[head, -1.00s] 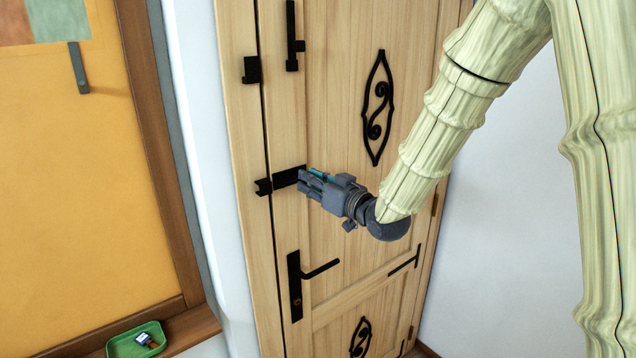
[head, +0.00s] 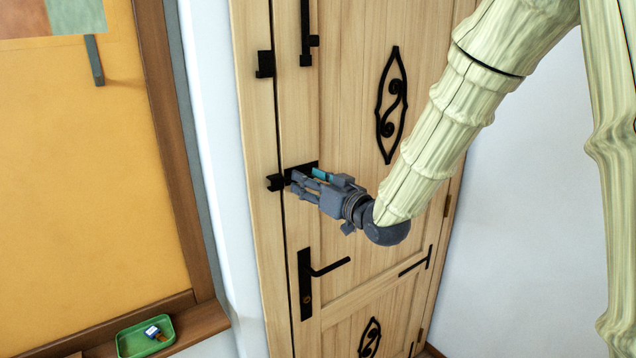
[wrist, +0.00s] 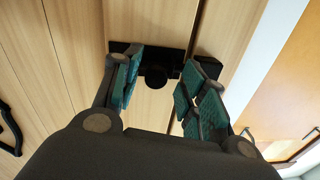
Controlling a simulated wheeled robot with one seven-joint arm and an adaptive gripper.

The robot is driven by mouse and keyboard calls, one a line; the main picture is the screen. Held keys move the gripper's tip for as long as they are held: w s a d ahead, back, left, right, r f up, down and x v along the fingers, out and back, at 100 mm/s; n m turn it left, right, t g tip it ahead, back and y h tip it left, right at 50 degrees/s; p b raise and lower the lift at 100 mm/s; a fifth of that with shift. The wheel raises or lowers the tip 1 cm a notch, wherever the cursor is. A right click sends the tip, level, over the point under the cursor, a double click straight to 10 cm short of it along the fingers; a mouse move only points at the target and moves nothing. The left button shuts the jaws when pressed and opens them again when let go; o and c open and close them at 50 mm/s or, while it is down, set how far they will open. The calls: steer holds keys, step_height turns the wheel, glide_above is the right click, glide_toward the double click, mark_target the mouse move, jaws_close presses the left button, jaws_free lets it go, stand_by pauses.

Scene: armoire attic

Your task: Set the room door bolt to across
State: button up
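The room door (head: 350,130) is pale wood and stands shut. A black bolt plate (head: 303,167) sits at mid-height at its left edge, with a black keeper (head: 275,182) on the frame beside it. In the wrist view the plate (wrist: 170,57) carries a dark round knob (wrist: 156,78), and the keeper (wrist: 209,69) is to the right. My gripper (head: 303,182) is at the bolt. In the wrist view its teal-padded fingers (wrist: 158,90) are apart, one each side of the knob, with no clear contact. The right finger partly hides the gap between plate and keeper, so I cannot tell whether the bar crosses.
Above is an upright black bar (head: 305,35) with a separate black catch (head: 264,64) to its left. A black lever handle (head: 325,268) is below my gripper. A green tray (head: 130,345) with a small item sits on a ledge at lower left.

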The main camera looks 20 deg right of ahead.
steer(key=shift+d, duration=0.15)
steer(key=v, duration=1.2)
